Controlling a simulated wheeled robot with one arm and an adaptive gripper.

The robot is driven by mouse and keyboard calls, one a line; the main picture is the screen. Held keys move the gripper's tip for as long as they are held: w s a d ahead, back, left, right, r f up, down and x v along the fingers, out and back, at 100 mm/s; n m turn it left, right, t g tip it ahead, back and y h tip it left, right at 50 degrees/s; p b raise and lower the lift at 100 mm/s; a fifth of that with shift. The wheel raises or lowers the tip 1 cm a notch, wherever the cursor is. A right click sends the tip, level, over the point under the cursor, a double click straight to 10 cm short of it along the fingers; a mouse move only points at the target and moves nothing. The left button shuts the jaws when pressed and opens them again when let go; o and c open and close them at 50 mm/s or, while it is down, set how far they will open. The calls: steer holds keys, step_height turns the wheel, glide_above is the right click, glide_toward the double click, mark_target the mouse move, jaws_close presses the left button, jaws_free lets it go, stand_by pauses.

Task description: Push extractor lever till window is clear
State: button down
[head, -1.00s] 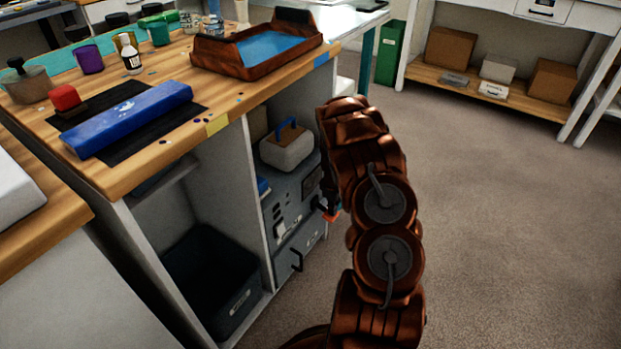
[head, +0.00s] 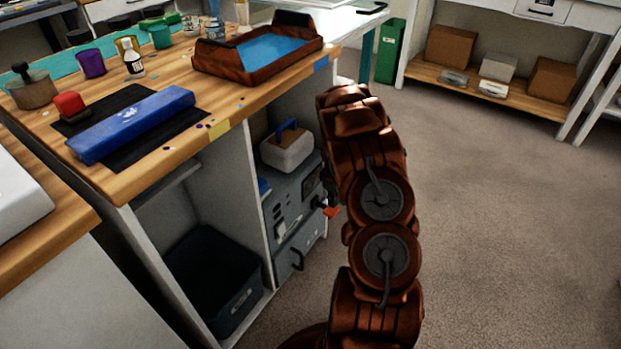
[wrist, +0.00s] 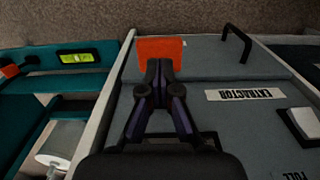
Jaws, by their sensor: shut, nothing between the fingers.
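The grey extractor unit (head: 284,214) sits in the right-hand compartment under the workbench.
A drawer handle (wrist: 236,43) sticks out near the unit. A white switch (wrist: 302,122) lies to the right. A dark bin (head: 212,282) fills the left compartment. The workbench top (head: 225,103) overhangs the unit. Open carpet (head: 500,220) lies to the right.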

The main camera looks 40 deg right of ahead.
mark_target(332, 209)
steer(key=shift+f, duration=0.1)
steer(key=shift+f, duration=2.05)
steer(key=shift+r+p, duration=0.9)
steer(key=shift+r, duration=1.25)
steer(key=shift+f, duration=0.15)
